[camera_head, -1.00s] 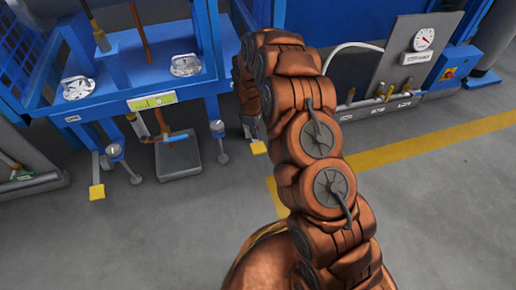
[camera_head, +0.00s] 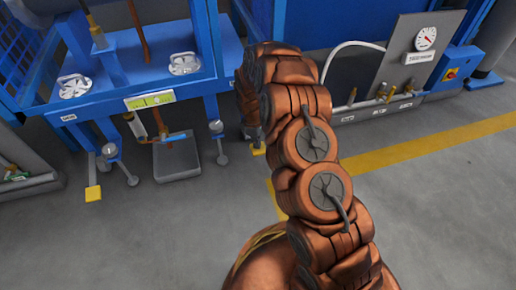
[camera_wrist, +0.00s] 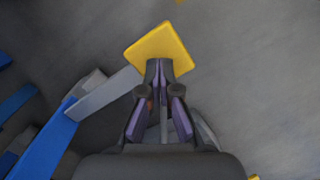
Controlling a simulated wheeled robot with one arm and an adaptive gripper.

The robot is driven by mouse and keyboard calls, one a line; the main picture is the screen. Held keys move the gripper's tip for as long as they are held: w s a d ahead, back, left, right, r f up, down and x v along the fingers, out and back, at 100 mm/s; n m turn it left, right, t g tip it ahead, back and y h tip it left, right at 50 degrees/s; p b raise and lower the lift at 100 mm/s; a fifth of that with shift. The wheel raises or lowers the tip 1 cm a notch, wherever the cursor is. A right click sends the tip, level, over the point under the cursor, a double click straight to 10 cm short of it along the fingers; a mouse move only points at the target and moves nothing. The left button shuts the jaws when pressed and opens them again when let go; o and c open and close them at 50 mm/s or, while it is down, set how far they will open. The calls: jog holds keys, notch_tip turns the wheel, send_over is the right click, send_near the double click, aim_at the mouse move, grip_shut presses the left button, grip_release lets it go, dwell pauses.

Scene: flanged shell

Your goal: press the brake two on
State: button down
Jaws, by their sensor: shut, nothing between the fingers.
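A yellow brake pedal (camera_wrist: 160,47) at the end of a grey lever fills the upper middle of the wrist view. My gripper (camera_wrist: 160,66) is shut and empty, with its fingertips over the near edge of that pedal; I cannot tell whether they touch it. In the head view my arm hides the gripper. One yellow pedal (camera_head: 93,193) shows at the lower left of the blue frame. Another yellow pedal (camera_head: 258,150) shows partly beside my arm. No label telling which is brake two can be read.
The blue frame (camera_head: 180,92) carries round metal flanges (camera_head: 184,63) and a green-yellow label (camera_head: 150,100). A gauge panel (camera_head: 415,60) stands at right. Grey floor (camera_head: 440,200) with a yellow line is clear.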

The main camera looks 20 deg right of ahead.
jog(key=shift+f, duration=1.9)
jog(key=shift+w+a+r+p, duration=0.25)
jog(key=shift+w+a+p, duration=0.1)
jog(key=shift+a, duration=0.15)
jog(key=shift+w+a+r+p, duration=0.25)
jog(key=shift+w+a, duration=0.1)
jog(key=shift+a, duration=0.15)
jog(key=shift+w+a, duration=0.1)
jog(key=shift+a, duration=0.2)
jog(key=shift+r, duration=0.1)
notch_tip(320, 180, up, 12)
send_over(251, 146)
jog(key=a, duration=0.2)
jog(key=shift+w+d, duration=0.2)
jog(key=shift+w, duration=0.15)
